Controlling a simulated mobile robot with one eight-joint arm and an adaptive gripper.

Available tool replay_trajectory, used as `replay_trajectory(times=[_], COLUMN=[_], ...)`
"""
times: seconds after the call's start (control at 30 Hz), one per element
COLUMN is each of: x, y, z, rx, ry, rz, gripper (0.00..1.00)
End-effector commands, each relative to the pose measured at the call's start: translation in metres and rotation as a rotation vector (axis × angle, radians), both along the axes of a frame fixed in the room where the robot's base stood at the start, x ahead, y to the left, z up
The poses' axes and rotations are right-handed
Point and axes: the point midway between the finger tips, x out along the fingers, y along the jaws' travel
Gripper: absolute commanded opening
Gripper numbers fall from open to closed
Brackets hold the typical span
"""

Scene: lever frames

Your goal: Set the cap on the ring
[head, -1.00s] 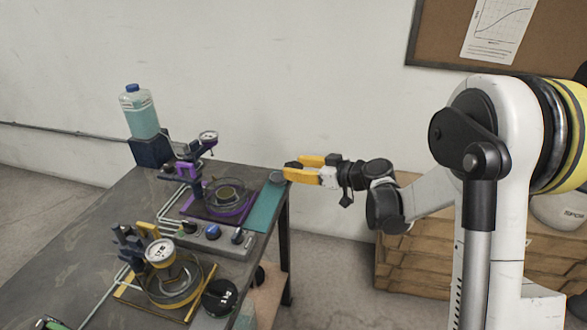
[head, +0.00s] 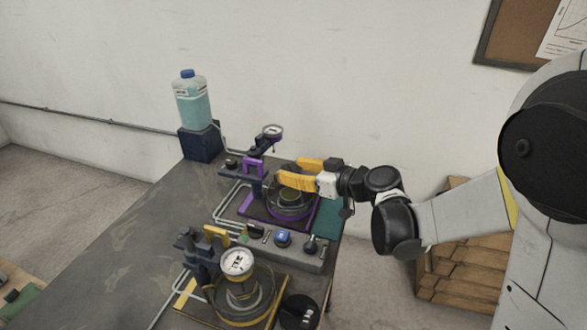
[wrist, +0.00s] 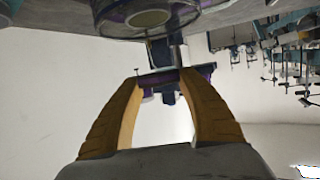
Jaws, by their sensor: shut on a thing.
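My gripper (head: 282,172) reaches in from the right, its yellow fingers over the purple ring station on the bench. The same fingers (wrist: 163,76) show in the wrist view, spaced apart around something dark. I take this to be the cap; it is hard to make out against the purple fixture behind. The purple ring (head: 303,214) is round a clear dish with a pale round centre. The ring (wrist: 190,22) shows at the top of the wrist view, apart from the fingertips. The fingers hide part of the station in the head view.
A control box with knobs (head: 283,239) lies in front. Nearer is a yellow station (head: 281,309) with a gauge and a black round part. A bottle (head: 193,105) stands at the back left. The left bench is clear.

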Motion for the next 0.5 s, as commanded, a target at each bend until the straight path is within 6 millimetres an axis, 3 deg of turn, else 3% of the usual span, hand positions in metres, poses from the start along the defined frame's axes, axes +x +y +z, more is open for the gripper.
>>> replay_trajectory(times=[0.5], x=[0.000], y=[0.000], z=[-0.049], rx=[0.000], ry=[0.000], rz=[0.000], gripper=[0.06])
